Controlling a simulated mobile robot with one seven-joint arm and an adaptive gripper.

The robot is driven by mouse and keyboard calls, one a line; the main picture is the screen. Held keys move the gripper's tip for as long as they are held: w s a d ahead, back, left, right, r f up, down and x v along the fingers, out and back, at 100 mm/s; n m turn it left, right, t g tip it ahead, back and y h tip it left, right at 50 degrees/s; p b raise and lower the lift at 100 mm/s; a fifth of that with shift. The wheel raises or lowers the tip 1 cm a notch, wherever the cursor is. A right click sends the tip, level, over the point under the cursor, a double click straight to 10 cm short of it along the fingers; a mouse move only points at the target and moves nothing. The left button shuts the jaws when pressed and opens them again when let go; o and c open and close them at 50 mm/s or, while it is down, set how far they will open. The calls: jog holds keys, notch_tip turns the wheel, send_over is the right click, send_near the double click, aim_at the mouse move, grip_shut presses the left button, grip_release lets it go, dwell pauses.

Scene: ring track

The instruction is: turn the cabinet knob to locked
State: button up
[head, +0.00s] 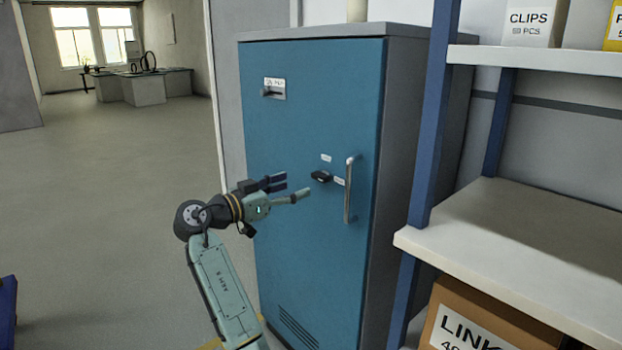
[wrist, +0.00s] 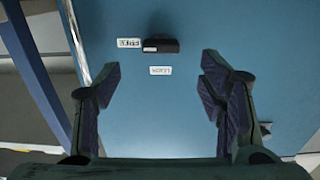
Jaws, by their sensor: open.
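The cabinet (head: 310,110) has a blue door, seen in the head view. Its black knob (head: 321,176) sits left of the vertical door handle (head: 348,190). In the wrist view, which is turned over, the knob (wrist: 163,46) lies lengthwise across the picture, its white mark towards the side label (wrist: 129,43). The other label (wrist: 160,71) is below it there, above the knob in the head view. I cannot read either label surely. My gripper (head: 297,187) is open and empty, just left of the knob in the head view. Its fingers (wrist: 160,75) are spread wide, apart from the knob.
A blue-framed shelf (head: 530,215) stands close on the right, with a cardboard box (head: 470,325) below. A slotted plate (head: 273,89) is high on the door and a vent (head: 298,328) low. The floor (head: 110,190) to the left is mostly clear.

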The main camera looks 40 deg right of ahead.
aim_at(317, 179)
jog(key=d, duration=0.2)
jog(key=d+p, duration=0.1)
jog(key=d, duration=0.2)
jog(key=d+p, duration=0.1)
jog(key=d, duration=0.2)
jog(key=shift+w+d, duration=0.25)
jog(key=shift+w, duration=0.1)
jog(key=shift+c, duration=0.5)
jog(key=c, duration=1.1)
